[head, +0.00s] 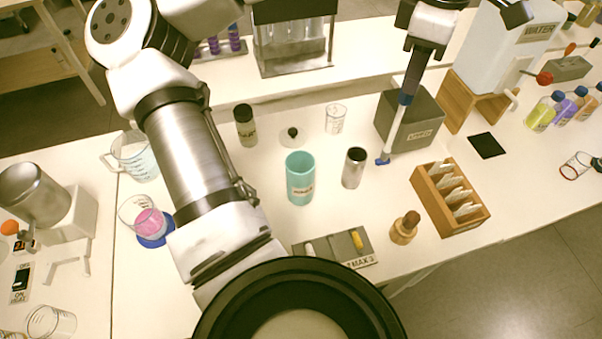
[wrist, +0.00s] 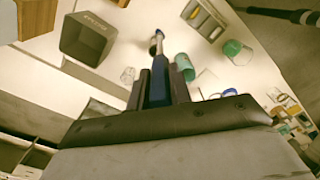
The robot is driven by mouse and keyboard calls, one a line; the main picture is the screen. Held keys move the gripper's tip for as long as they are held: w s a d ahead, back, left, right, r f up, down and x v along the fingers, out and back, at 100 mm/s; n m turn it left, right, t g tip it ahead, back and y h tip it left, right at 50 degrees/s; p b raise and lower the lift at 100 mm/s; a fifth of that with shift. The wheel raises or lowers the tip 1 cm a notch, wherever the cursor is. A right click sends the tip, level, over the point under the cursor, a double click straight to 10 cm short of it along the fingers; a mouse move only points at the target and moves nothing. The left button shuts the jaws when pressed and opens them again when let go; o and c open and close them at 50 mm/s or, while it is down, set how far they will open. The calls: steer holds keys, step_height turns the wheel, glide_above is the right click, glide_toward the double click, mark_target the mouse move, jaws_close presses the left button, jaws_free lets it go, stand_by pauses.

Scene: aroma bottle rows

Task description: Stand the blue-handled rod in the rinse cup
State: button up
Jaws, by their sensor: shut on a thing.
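My gripper (head: 415,72) is at the upper right of the head view, pointing down, shut on the rod's blue handle (head: 405,98). The rod hangs slightly tilted in front of the grey box, its blue tip (head: 383,161) low, right of the metal cup (head: 354,168). Whether the tip touches the table is unclear. The handle (wrist: 157,88) also shows between the fingers in the wrist view. The turquoise rinse cup (head: 300,180) stands upright left of the metal cup, apart from the rod. In the wrist view a teal cup (wrist: 186,68) is just right of the rod.
A grey box (head: 420,125) stands behind the rod. A slotted block (head: 318,248), a small beaker (head: 336,118) and a dark jar (head: 245,125) surround the cups.

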steer(key=w+a+r, duration=0.1)
steer(key=a+r, duration=0.1)
steer(key=a, duration=0.6)
steer(key=w+a+r, duration=0.1)
steer(key=a+r, duration=0.1)
steer(key=a, duration=0.6)
step_height(320, 180, down, 17)
steer(key=b, duration=1.2)
steer(key=shift+s+a+b, duration=0.2)
steer(key=shift+b, duration=0.15)
steer(key=o, duration=1)
step_height(320, 180, up, 14)
steer(key=shift+f+p, duration=0.1)
steer(key=shift+p, duration=0.5)
